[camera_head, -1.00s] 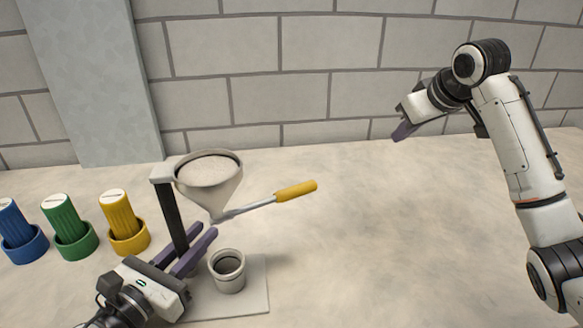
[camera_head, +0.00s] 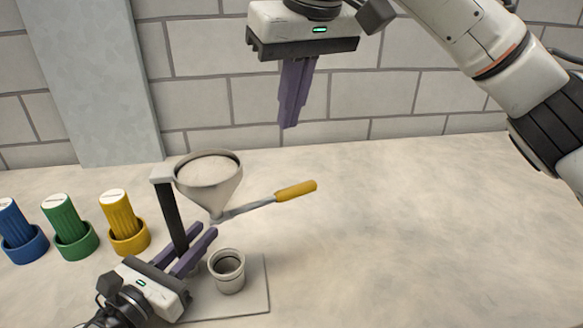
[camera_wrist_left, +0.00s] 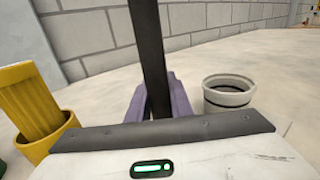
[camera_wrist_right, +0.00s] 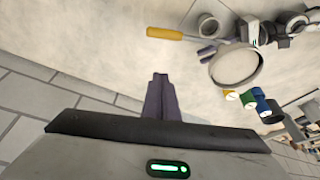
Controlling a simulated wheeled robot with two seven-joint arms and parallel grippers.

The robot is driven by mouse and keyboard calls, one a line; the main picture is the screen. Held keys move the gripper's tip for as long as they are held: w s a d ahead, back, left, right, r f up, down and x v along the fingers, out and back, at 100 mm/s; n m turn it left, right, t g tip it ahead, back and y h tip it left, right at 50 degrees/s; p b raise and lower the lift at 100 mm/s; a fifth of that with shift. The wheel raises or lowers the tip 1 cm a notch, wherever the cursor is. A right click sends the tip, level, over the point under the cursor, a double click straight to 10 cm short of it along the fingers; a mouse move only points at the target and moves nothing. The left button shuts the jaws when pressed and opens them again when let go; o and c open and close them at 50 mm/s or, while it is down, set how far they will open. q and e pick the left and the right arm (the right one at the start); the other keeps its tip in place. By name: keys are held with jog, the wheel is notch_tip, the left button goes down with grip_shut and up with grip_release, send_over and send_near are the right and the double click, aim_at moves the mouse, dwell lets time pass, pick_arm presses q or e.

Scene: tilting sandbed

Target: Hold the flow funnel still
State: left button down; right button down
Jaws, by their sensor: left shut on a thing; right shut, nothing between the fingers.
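The flow funnel (camera_head: 209,178) is a pale cone filled with light sand-like material, on a dark upright post (camera_head: 172,215). A lever with a yellow handle (camera_head: 296,190) sticks out to the right from below its spout. My left gripper (camera_head: 205,238) is shut on the post; the post also stands between the purple fingers in the left wrist view (camera_wrist_left: 152,60). A small grey cup (camera_head: 228,272) stands beside the post on a flat plate (camera_head: 252,300). My right gripper (camera_head: 289,122) is shut and empty, fingers pointing down, above and to the right of the funnel.
Blue (camera_head: 14,222), green (camera_head: 65,220) and yellow (camera_head: 118,217) ribbed cylinders stand in matching round holders at the left. A grey block wall (camera_head: 400,95) closes the back. The sandy surface to the right is clear.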

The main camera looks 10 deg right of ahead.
aim_at(274, 198)
notch_tip(274, 198, down, 10)
jog(key=shift+s+d, duration=0.15)
jog(key=shift+s, duration=0.05)
dwell(0.6)
